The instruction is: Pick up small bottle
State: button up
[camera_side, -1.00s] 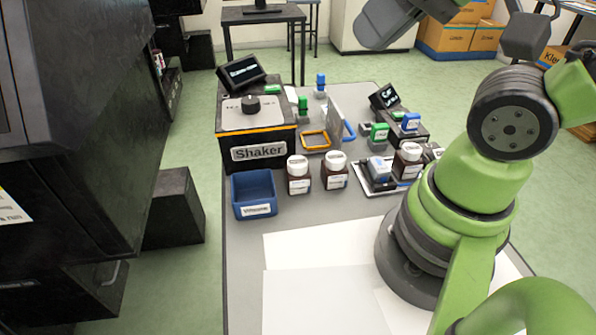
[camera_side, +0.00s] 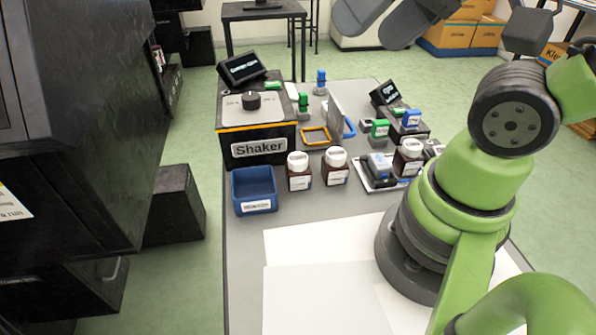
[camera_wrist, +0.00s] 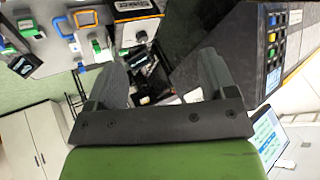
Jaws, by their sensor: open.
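Three brown bottles with white caps and white labels stand upright on the table in the side view: a left bottle (camera_side: 299,172), a middle bottle (camera_side: 335,167) and a right bottle (camera_side: 408,158). The left and middle bottles stand side by side; the right one is by a small tray. They look alike in size, so I cannot tell which is the small bottle. My gripper (camera_side: 368,31) is high at the top edge of the side view, far from the bottles. In the wrist view my gripper (camera_wrist: 165,70) is open and empty, and no bottle is clearly visible.
A blue bin (camera_side: 254,190) stands left of the bottles, with the shaker (camera_side: 256,130) behind it. Behind the bottles are an orange frame (camera_side: 315,137) and an upright grey plate (camera_side: 335,118). The small tray (camera_side: 366,180) holds a blue-topped item. White sheets (camera_side: 325,295) cover the clear table front.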

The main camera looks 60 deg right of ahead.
jog(key=n+g+h, duration=0.2)
jog(key=n+g, duration=0.3)
jog(key=n, duration=0.4)
send_over(298, 171)
notch_tip(298, 171, down, 12)
jog(key=f+n, duration=0.1)
jog(key=f, duration=0.1)
jog(key=d+f+n+g, duration=0.1)
jog(key=f, duration=0.2)
jog(key=d+f+n+g, duration=0.1)
jog(key=f, duration=0.1)
jog(key=shift+w+d+f+n, duration=0.1)
jog(key=shift+w+f+n, duration=0.25)
jog(key=shift+f+n, duration=0.05)
notch_tip(298, 171, down, 5)
jog(key=shift+r, duration=0.15)
jog(key=shift+w+a+f, duration=0.1)
jog(key=shift+a+f, duration=0.1)
jog(key=shift+f, duration=1.25)
jog(key=shift+w+a+f, duration=0.1)
jog(key=shift+a+f, duration=0.05)
jog(key=shift+f, duration=1.25)
jog(key=c, duration=1.1)
